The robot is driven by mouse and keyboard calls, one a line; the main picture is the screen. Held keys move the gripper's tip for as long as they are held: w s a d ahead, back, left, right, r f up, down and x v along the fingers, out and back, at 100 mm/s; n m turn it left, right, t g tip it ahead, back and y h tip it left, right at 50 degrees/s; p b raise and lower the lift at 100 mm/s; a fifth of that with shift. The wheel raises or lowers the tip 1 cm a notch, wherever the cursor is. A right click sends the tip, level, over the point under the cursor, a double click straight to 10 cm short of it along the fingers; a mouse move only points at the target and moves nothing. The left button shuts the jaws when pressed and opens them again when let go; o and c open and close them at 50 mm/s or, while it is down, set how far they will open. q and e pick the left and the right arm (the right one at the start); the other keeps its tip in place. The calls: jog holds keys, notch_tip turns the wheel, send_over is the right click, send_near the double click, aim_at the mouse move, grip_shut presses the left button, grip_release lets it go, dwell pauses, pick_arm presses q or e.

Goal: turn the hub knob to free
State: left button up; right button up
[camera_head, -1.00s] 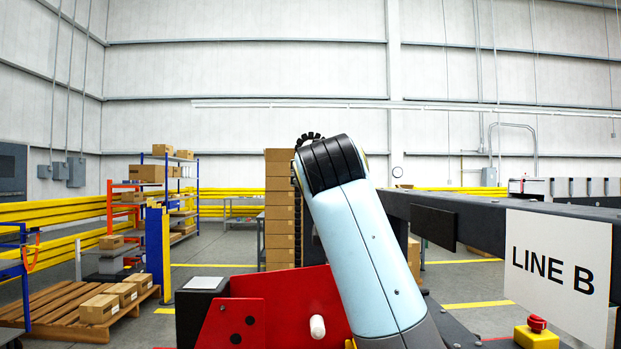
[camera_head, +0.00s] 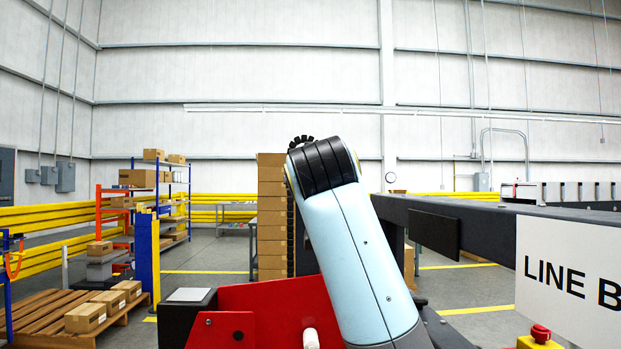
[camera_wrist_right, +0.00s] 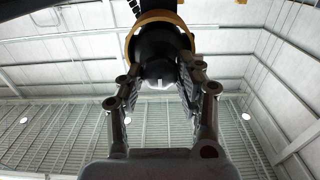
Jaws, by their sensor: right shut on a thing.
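The hub knob (camera_wrist_right: 158,48) shows in the right wrist view as a dark rounded knob with a yellow-orange ring (camera_wrist_right: 130,48) around it. My right gripper (camera_wrist_right: 160,78) has its two fingers on either side of the knob and is shut on it. The knob's pointer or setting marks cannot be read. In the head view my right arm's blue link covers the knob and the gripper. A black toothed edge (camera_head: 301,141) shows just above the arm. My left gripper is in neither view.
A red plate (camera_head: 265,305) with a white peg (camera_head: 310,339) stands low in front, beside my arm. A dark beam (camera_head: 470,216) with the LINE B sign (camera_head: 570,270) runs at the right. A red-topped yellow button box (camera_head: 540,338) sits below. Stacked cartons (camera_head: 271,215) stand behind.

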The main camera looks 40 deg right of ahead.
jog(key=shift+m, duration=0.3)
jog(key=shift+s+d+f+m+b, duration=0.15)
jog(key=shift+m+b, duration=1.85)
jog(key=shift+m, duration=2.3)
jog(key=shift+w+a+f+m+b, duration=0.15)
jog(key=shift+m+b, duration=1.85)
jog(key=shift+m, duration=2.3)
jog(key=shift+s+d, duration=0.1)
jog(key=o, duration=1.1)
jog(key=shift+r, duration=0.1)
